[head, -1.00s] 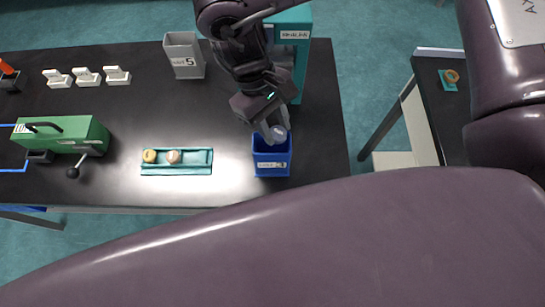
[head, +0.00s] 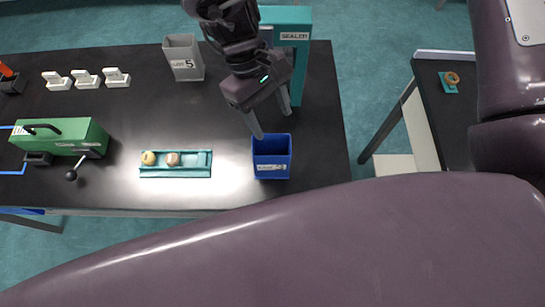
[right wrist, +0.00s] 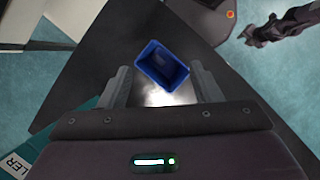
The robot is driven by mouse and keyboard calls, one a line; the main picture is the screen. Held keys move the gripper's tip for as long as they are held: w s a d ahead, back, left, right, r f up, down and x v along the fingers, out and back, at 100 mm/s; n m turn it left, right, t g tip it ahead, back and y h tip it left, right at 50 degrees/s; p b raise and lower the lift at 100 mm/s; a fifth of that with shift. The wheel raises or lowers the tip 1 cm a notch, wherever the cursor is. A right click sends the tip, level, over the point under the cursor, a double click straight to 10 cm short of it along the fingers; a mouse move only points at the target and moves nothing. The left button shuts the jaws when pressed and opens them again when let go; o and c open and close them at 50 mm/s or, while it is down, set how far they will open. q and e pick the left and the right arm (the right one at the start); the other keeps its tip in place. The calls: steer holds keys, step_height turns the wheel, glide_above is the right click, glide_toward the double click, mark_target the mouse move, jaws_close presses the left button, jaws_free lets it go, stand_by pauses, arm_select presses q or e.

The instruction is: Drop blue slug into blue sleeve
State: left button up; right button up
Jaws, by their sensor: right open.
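The blue sleeve (head: 271,170) is an open-topped blue box with a label, upright near the front right of the black table. It also shows in the right wrist view (right wrist: 150,72), with a dark interior. My right gripper (head: 272,124) is open and empty just behind and above the sleeve. Its spread fingers show in the right wrist view (right wrist: 164,85). I cannot make out the blue slug anywhere; the sleeve's floor is too dark to tell what lies in it. A dark jointed part, perhaps my left gripper, shows small at the wrist view's upper right.
The teal sealer (head: 300,70) stands close behind my right gripper. A grey bin (head: 184,58) stands at the back. A teal tray (head: 176,172) with two round pieces lies left of the sleeve. A green machine (head: 62,136) stands further left. A side table (head: 440,120) is at right.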

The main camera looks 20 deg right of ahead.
steer(key=shift+v, duration=2.1)
steer(key=shift+s, duration=0.1)
